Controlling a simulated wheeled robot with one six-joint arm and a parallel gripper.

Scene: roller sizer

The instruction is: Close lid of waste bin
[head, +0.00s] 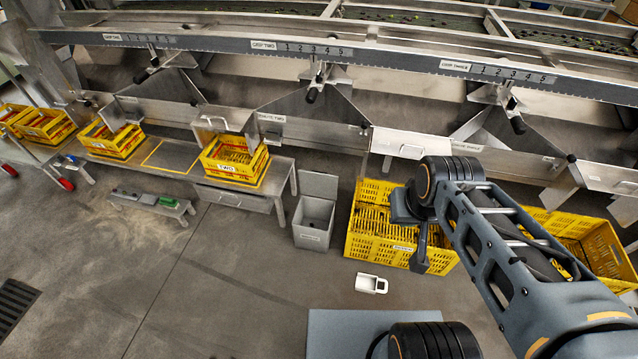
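A grey waste bin (312,238) stands on the floor left of the large yellow crate, with a small label on its front. Its top looks open, and I see into its grey inside. A grey panel that looks like its raised lid (328,187) stands at its back edge, but the hinge is too small to make out. My gripper (420,265) hangs pointing down in front of the yellow crate, to the right of the bin and apart from it. Its fingers are seen edge-on and dark, so their opening cannot be told.
A large yellow crate (372,246) is right of the bin, with another yellow crate (600,240) behind my arm. A metal bench (280,172) with a smaller yellow crate (233,170) is to the left. A white container (371,284) lies in front.

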